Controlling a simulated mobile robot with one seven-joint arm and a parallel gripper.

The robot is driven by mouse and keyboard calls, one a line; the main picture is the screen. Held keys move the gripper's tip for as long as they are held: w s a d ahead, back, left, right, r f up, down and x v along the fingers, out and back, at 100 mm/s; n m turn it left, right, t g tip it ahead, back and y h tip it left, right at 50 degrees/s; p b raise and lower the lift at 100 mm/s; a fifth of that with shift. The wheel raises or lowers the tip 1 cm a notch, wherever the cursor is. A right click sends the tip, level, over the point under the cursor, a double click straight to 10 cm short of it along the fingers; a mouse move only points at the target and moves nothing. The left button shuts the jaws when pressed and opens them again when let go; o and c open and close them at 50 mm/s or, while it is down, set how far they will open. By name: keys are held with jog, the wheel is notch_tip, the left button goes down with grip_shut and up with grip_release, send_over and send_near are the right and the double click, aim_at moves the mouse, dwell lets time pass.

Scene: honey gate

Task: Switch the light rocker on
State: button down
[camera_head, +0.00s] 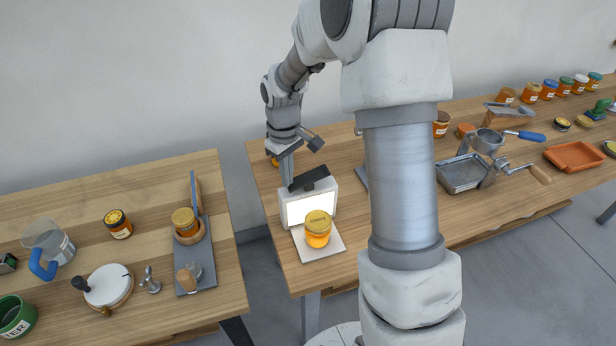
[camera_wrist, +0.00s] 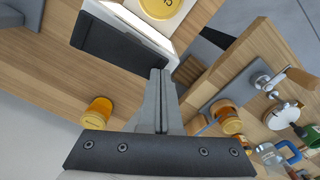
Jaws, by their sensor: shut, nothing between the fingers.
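The light box (camera_head: 311,205) stands near the left end of the right-hand bench, with a bright white front panel. A dark part (camera_head: 313,179) is on its top; the same dark part (camera_wrist: 115,45) fills the upper left of the wrist view. I cannot make out which piece is the rocker or how it is tilted. My gripper (camera_wrist: 160,74) is shut and empty, its fingertips beside the edge of the dark part. In the head view my gripper (camera_head: 289,185) points down at the left end of the box top. I cannot tell whether it touches.
A honey jar (camera_head: 318,229) stands on a pale plate (camera_head: 335,243) before the box. Another jar (camera_wrist: 98,112) stands close behind the box. A metal tray (camera_head: 463,174) and an orange tray (camera_head: 575,156) lie farther right. A gap separates the left bench (camera_head: 85,205).

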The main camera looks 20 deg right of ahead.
jog(key=shift+r, duration=0.3)
jog(key=shift+a, duration=0.1)
jog(key=shift+a, duration=2.9)
notch_tip(320, 180, up, 9)
jog(key=p, duration=0.6)
jog(key=shift+f, duration=0.2)
jog(key=s+d+r+m+t, duration=0.1)
jog(key=s+d+r, duration=0.1)
jog(key=s+r, duration=0.45)
jog(key=s+d+r+m+t, duration=0.2)
jog(key=s+r, duration=0.3)
jog(key=s, duration=0.4)
jog(key=s+d+r+m+t, duration=0.2)
jog(key=s+r, duration=0.4)
jog(key=s, duration=0.3)
jog(key=shift+m+t, duration=0.3)
jog(key=shift+m, duration=0.2)
